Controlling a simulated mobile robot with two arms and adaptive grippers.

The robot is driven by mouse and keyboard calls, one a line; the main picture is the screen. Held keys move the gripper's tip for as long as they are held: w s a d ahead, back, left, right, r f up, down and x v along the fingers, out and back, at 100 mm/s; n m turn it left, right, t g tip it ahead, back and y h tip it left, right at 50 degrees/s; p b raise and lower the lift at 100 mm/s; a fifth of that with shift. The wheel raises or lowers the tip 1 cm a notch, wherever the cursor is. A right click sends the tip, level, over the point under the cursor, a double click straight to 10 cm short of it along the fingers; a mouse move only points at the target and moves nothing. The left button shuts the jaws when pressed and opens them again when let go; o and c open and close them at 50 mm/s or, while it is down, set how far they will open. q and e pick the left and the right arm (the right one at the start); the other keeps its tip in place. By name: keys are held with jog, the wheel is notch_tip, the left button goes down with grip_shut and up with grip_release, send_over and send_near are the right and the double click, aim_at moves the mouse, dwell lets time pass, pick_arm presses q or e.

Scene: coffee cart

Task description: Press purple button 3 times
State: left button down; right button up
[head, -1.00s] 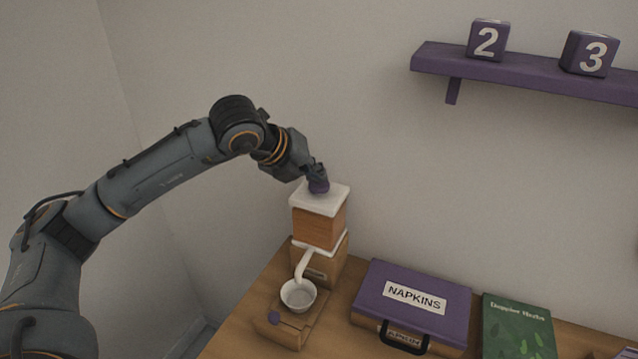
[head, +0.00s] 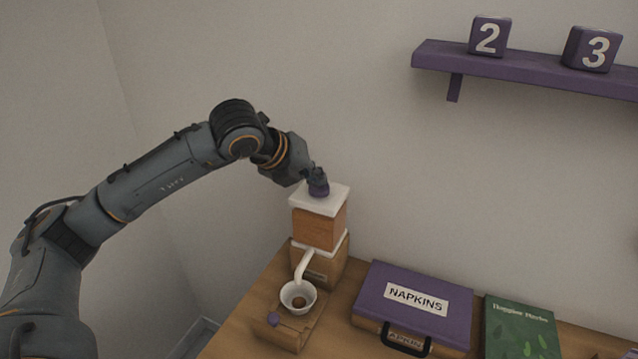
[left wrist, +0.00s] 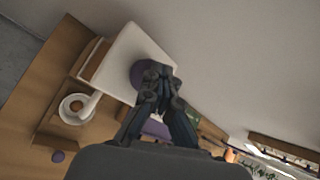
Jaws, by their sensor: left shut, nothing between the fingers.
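The purple button (head: 321,192) is a round knob on the white top of a wooden dispenser (head: 319,226). It also shows in the left wrist view (left wrist: 138,73), partly hidden by my fingers. My left gripper (head: 317,180) is shut and empty, its fingertips right at the button from above; I cannot tell whether they press it down. In the left wrist view my closed fingertips (left wrist: 153,78) overlap the button. A white cup (head: 287,297) stands below the dispenser's spout, with something brown inside. My right gripper is not in view.
A purple napkins case (head: 372,299) and a green book (head: 520,330) lie right of the dispenser on the wooden counter (head: 238,333). A purple shelf (head: 520,73) with number blocks hangs on the wall at upper right. A small purple knob (head: 273,320) sits on the dispenser's base.

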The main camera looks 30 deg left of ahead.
aim_at(316, 188)
pick_arm(q)
jog(key=shift+f, duration=0.1)
dwell(0.3)
jog(key=shift+r+p, duration=0.65)
jog(key=shift+r, duration=0.55)
jog(key=shift+r, duration=0.1)
notch_tip(316, 188, up, 5)
jog(key=p, duration=0.3)
jog(key=shift+w, duration=0.1)
dwell(1.4)
